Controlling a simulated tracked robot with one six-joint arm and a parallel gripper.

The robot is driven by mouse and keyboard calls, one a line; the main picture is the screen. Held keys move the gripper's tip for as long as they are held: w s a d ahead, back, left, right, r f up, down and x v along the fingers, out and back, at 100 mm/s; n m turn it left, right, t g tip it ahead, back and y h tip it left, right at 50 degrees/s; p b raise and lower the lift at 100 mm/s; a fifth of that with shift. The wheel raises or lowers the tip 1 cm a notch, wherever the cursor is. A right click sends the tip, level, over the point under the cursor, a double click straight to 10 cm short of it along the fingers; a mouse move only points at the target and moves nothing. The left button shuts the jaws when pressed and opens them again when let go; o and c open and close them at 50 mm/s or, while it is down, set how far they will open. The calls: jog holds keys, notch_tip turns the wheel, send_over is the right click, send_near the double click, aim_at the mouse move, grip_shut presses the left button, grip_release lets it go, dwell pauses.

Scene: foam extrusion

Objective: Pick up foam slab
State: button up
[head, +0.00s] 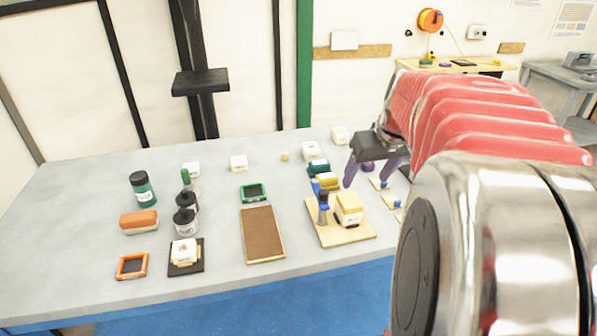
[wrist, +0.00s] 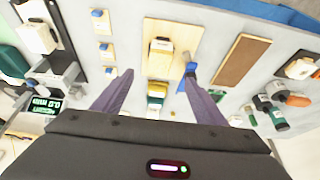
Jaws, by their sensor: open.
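I cannot tell for certain which piece is the foam slab. A pale cream and yellow block (head: 348,208) sits on a wooden board (head: 329,238), beside an upright blue and grey tool (head: 323,205). In the wrist view the block (wrist: 160,47) is ahead of the fingertips, and the blue tool (wrist: 189,72) is close to the right fingertip. A flat brown panel (head: 263,234) in a light frame lies left of the board; it also shows in the wrist view (wrist: 241,60). My gripper (head: 371,175) is open and empty above the table, with purple fingers (wrist: 159,75).
Yellow and teal pieces (head: 324,178) stand behind the board. An orange-topped block (head: 139,220), dark jars (head: 186,219), an orange frame (head: 131,266) and a green-rimmed tray (head: 253,192) are further left. Bare table (head: 85,205) lies at the far left.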

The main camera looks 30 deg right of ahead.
send_over(352, 203)
jog(key=s, duration=0.2)
notch_tip(352, 203, down, 7)
jog(key=shift+s+a+f, duration=0.15)
jog(key=shift+s+a, duration=0.05)
jog(key=shift+a, duration=0.15)
jog(key=shift+x, duration=2.6)
jog(key=shift+s, duration=0.1)
jog(key=c, duration=1.1)
notch_tip(352, 203, up, 10)
